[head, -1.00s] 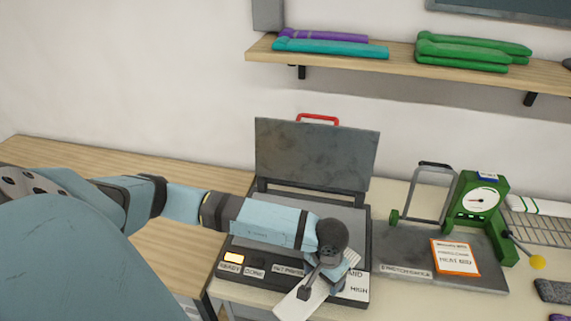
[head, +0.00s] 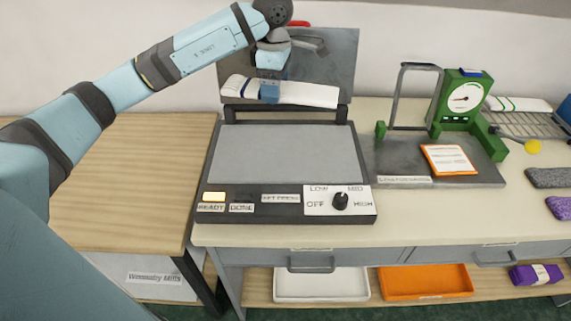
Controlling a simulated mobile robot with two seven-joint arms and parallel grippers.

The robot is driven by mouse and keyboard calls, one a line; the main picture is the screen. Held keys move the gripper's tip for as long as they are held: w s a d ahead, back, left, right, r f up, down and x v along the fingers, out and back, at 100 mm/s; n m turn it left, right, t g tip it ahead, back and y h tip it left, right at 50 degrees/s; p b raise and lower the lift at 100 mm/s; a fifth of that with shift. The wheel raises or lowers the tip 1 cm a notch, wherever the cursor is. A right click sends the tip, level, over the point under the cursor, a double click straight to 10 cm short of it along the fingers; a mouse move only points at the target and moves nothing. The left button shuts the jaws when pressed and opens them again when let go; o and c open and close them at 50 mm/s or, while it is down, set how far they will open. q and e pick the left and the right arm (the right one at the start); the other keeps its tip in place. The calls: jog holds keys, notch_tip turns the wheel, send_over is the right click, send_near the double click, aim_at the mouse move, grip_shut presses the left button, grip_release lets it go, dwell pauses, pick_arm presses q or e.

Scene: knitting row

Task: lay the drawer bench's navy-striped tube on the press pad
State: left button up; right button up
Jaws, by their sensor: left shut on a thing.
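The white navy-striped tube (head: 305,94) is held roughly level in my left gripper (head: 270,88), which is shut around it left of its middle. A navy stripe shows near its left end. The tube appears in front of the press's raised lid (head: 335,60), above the pad's back edge and apart from the pad. The grey press pad (head: 270,153) is bare. The press's front panel carries a lit READY lamp (head: 213,196) and a black dial knob (head: 340,201). My right gripper is not in view.
Right of the press stands a green gauge device (head: 462,103) with a metal frame and an orange-edged card (head: 449,159). A wire rack (head: 535,122) holds a white, green-striped tube (head: 518,104). White (head: 320,284) and orange trays (head: 425,281) sit below. The left wooden bench is clear.

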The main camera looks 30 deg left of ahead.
aim_at(274, 150)
pick_arm(q)
jog(key=shift+w+a+r+n+b, duration=0.1)
jog(key=shift+a+r+n+b, duration=0.35)
jog(key=shift+r+n, duration=0.45)
jog(key=shift+a+f+n, duration=0.15)
jog(key=shift+f+n, duration=0.15)
jog(key=shift+f, duration=0.05)
notch_tip(274, 150, down, 19)
jog(key=shift+f, duration=0.1)
jog(key=o, duration=0.9)
jog(key=shift+r, duration=0.2)
notch_tip(274, 150, up, 12)
